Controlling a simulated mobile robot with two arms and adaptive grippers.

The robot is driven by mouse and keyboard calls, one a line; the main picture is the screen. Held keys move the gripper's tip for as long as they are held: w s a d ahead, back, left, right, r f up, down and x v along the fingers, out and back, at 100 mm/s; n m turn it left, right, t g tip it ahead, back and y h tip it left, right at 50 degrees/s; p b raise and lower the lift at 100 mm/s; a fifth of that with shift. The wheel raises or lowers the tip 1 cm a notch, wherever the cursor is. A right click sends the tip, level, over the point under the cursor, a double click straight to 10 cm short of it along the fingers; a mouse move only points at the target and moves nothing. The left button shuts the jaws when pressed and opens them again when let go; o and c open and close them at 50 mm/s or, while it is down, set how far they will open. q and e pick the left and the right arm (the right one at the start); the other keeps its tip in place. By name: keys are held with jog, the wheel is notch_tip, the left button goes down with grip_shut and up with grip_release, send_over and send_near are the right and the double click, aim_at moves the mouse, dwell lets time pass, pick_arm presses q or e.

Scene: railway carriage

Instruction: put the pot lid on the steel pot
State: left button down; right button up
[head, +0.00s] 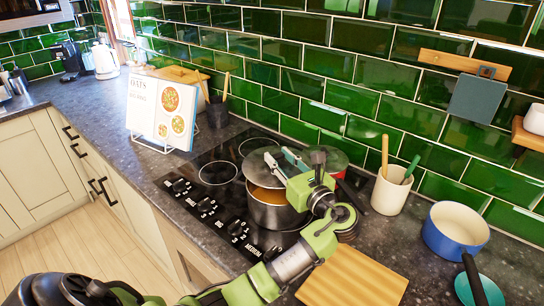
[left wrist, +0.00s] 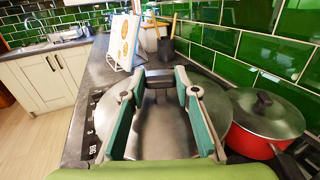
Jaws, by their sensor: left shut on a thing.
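My left gripper (head: 284,161) is shut on the dark handle of the pot lid (head: 257,165), a round grey disc. In the left wrist view the lid (left wrist: 152,135) lies below the two teal fingers, with the handle between their tips. The steel pot (head: 273,215) stands on the black hob in the head view, with orange-brown contents showing inside. The lid is held above the pot, apart from its near rim. My gripper and wrist hide part of both. My right gripper is in neither view.
A red pot with its own lid (left wrist: 268,112) stands close beside, to the right in the wrist view. A utensil crock (head: 391,190), blue pan (head: 455,231) and wooden board (head: 352,278) are to the right. A cookbook (head: 162,110) stands left of the hob (head: 205,185).

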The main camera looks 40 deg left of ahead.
pick_arm(q)
jog(key=shift+w+r, duration=0.1)
jog(key=shift+w, duration=0.05)
jog(key=shift+d+r, duration=0.1)
jog(key=shift+d, duration=0.3)
jog(key=shift+a+r+p, duration=0.1)
jog(key=shift+p, duration=0.45)
notch_tip(320, 180, down, 2)
jog(key=shift+f+b, duration=0.15)
jog(key=shift+b, duration=0.15)
jog(key=shift+f+b, duration=0.35)
jog(key=shift+f, duration=0.95)
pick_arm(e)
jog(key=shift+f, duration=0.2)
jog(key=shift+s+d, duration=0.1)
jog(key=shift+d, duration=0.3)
pick_arm(q)
jog(key=shift+f, duration=0.7)
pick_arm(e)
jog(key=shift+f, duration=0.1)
